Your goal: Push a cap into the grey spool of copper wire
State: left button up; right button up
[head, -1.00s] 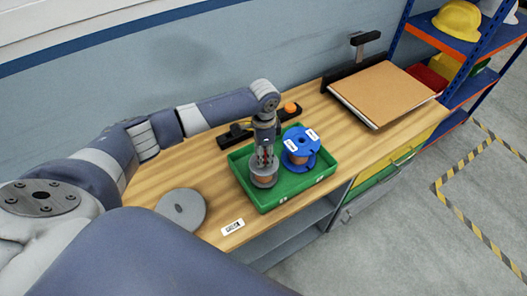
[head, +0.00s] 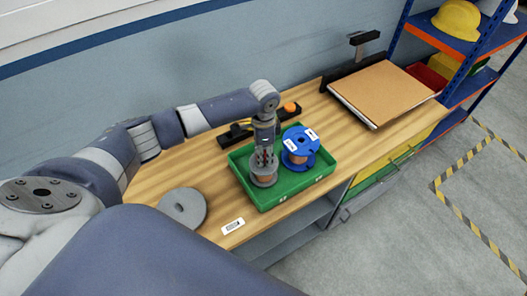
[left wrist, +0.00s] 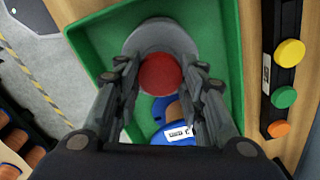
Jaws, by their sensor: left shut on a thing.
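The grey spool (head: 264,179) of copper wire stands upright in the left part of a green tray (head: 302,196). My left gripper (head: 264,160) points down over its top. In the left wrist view its fingers (left wrist: 160,75) are shut on a red cap (left wrist: 160,72), which sits over the middle of the grey spool's flange (left wrist: 160,32). The cap's underside is hidden, so I cannot tell how deep it sits in the spool's hole. A blue spool (head: 299,136) of copper wire stands beside it in the tray, and also shows in the left wrist view (left wrist: 172,135). My right gripper is out of view.
Behind the tray is a black holder (head: 240,128) with an orange cap (head: 290,108); yellow (left wrist: 289,52) and green (left wrist: 284,97) caps show in the wrist view. A grey disc (head: 182,208) lies at the left. A brown board (head: 382,92) lies at the right.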

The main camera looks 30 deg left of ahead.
pick_arm(q)
jog(key=shift+f, duration=0.15)
jog(key=shift+f+b, duration=0.6)
jog(key=shift+f, duration=0.45)
jog(key=shift+r, duration=0.1)
jog(key=shift+s, duration=0.1)
jog(key=o, duration=0.9)
jog(key=shift+o, duration=0.2)
notch_tip(320, 180, up, 3)
jog(key=p, duration=0.4)
jog(key=shift+r, duration=0.15)
